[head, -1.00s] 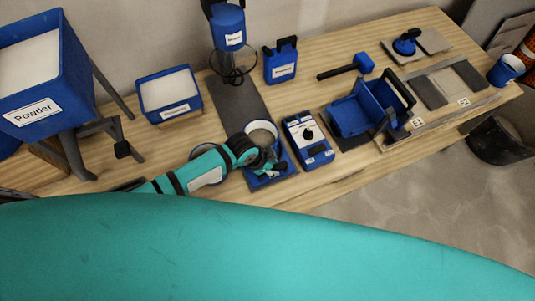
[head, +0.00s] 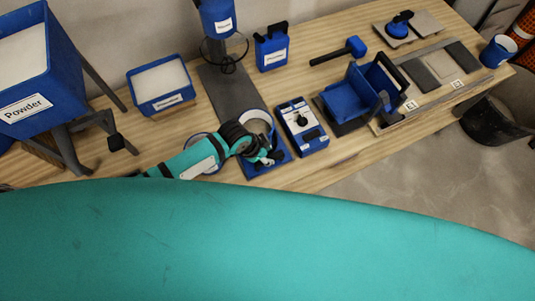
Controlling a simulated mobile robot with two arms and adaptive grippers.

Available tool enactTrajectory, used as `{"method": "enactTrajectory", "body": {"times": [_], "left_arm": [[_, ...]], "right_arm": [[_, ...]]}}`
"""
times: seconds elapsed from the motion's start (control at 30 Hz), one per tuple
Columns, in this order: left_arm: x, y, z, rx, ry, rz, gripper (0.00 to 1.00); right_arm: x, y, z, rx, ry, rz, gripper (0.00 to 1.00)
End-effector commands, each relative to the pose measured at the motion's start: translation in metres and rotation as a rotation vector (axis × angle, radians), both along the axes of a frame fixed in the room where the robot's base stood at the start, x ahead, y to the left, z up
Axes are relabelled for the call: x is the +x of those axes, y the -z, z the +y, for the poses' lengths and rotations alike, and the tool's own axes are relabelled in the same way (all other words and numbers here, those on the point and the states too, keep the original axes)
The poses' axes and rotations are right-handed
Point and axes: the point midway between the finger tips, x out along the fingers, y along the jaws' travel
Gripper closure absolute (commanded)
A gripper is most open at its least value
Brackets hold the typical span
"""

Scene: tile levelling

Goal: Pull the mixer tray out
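The mixer (head: 217,18) stands at the back, with a round wire guard below its blue head. A dark grey slab (head: 232,92) runs from under it toward the front edge of the table. At the slab's front end is the blue mixer tray (head: 281,158), with a pale-lined bucket (head: 262,118) on it. My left gripper (head: 270,158) is low at the tray's front, over or against it. Its dark fingers overlap the tray, and I cannot tell whether they grip it. My wrist covers part of the bucket and tray. My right gripper is not in view.
A blue control box (head: 301,125) stands close to the tray's right. A blue bin (head: 161,82) and the Powder hopper (head: 38,75) are at left. A blue jug (head: 271,47), a mallet (head: 340,50) and a blue box trowel (head: 352,92) are at right.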

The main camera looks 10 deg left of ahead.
Motion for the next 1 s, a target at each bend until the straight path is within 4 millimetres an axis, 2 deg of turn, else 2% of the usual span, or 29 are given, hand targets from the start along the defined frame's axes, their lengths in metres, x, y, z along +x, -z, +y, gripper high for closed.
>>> {"method": "enactTrajectory", "body": {"times": [0.2, 0.4, 0.57, 1.0], "left_arm": [[-0.007, -0.033, 0.011, 0.000, 0.002, -0.004, 0.69], [-0.013, -0.055, 0.019, 0.000, 0.001, -0.002, 0.69], [-0.015, -0.062, 0.021, 0.000, 0.000, 0.000, 0.69], [-0.015, -0.062, 0.021, 0.000, 0.000, 0.000, 0.69]], "right_arm": [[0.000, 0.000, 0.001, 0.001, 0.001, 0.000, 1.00], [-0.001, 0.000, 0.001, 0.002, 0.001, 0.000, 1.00], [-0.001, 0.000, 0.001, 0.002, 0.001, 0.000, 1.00], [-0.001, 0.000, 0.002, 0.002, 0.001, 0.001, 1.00]]}}
